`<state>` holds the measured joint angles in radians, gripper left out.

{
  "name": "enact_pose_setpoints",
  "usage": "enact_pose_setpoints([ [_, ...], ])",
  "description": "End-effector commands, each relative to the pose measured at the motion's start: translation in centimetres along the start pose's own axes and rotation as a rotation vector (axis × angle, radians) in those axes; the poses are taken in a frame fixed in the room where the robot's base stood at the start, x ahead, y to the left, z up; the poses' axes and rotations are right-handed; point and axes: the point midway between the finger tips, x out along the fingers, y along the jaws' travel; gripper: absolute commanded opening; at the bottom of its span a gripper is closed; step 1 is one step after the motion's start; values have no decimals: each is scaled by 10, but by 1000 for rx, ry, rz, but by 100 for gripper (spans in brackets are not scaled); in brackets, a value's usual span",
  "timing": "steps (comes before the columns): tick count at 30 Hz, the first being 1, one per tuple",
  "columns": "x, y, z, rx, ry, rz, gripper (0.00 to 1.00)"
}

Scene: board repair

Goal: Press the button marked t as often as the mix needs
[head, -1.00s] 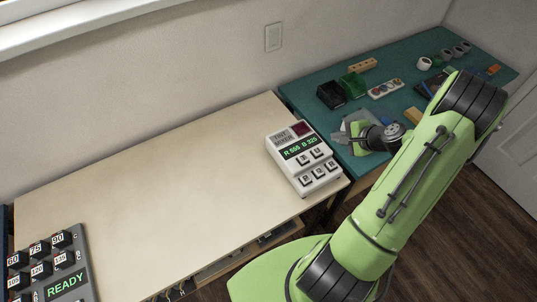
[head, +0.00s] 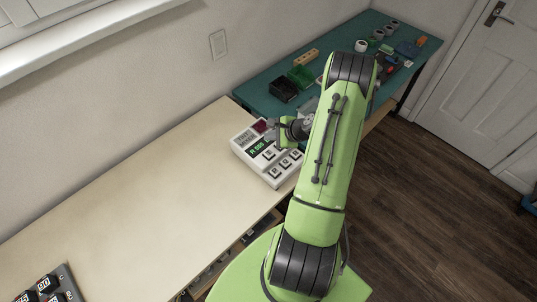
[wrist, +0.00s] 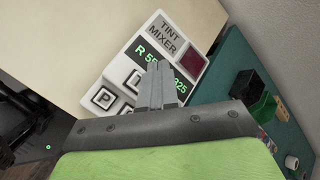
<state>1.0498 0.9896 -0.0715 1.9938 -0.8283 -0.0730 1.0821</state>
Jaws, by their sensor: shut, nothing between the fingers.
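The tint mixer (head: 277,180) is a pale box at the right end of the cream bench, with a green-lit display, a dark red swatch and several square keys. It also shows in the wrist view (wrist: 147,38), with a red swatch (wrist: 192,62) and a key marked P (wrist: 103,97). I cannot make out which key is marked t. My gripper (wrist: 158,66) is shut and empty, over the mixer's face near the display (head: 258,147); I cannot tell whether it touches.
The cream bench (head: 130,190) is clear left of the mixer. A dark panel with numbered keys (head: 45,285) sits at its near left. The teal bench (head: 262,100) beyond holds a black bin (head: 284,90), a green box (head: 302,75) and small parts.

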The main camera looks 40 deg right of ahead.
Motion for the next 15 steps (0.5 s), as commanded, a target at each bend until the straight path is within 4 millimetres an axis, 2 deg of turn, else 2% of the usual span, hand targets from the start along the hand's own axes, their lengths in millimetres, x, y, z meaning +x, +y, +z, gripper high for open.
enact_pose_setpoints([
  [1, 10, 8, -7, 1, 0, 2, 0],
  [9, 39, 28, -28, 0, 0, 0, 0],
  [15, 46, 33, -33, -1, -1, 0, 0],
])
